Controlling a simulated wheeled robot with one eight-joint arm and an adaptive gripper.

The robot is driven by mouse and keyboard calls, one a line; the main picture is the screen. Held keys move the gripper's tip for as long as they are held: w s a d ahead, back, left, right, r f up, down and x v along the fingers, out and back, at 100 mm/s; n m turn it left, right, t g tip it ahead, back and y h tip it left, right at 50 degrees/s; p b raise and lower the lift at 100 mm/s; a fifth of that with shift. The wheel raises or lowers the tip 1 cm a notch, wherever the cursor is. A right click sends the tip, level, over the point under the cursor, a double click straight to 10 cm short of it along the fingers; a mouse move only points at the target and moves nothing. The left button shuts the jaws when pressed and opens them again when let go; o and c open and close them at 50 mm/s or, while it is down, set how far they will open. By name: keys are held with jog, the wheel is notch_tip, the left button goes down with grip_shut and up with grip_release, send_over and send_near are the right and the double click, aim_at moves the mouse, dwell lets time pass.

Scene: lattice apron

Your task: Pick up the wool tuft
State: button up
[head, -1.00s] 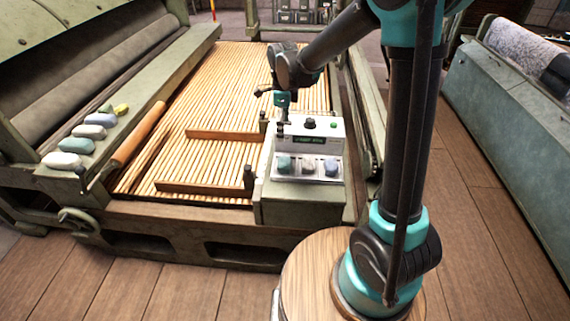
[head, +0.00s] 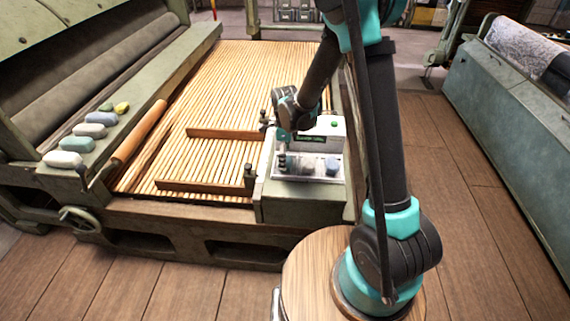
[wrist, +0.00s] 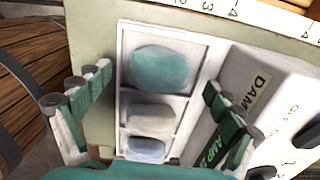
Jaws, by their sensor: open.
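A white three-part tray (wrist: 203,70) holds one wool tuft in each compartment. In the wrist view these are a large teal tuft (wrist: 160,68), a grey-beige tuft (wrist: 152,118) and a pale blue tuft (wrist: 146,149). My gripper (wrist: 156,82) is open and empty, its green-padded fingers on either side of the tray, apart from the tufts. In the head view my gripper (head: 287,158) is over the left part of the tray (head: 308,179). There the blue tuft (head: 332,168) shows at right, and my gripper hides the teal and grey ones.
A control box (head: 330,130) with a label and buttons stands directly behind the tray. Several more tufts (head: 77,144) lie on the green ledge at left. Wooden slats (head: 230,90) with low crossbars and dark posts (head: 249,175) lie left of the tray.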

jog(key=shift+f, duration=1.35)
jog(key=c, duration=0.9)
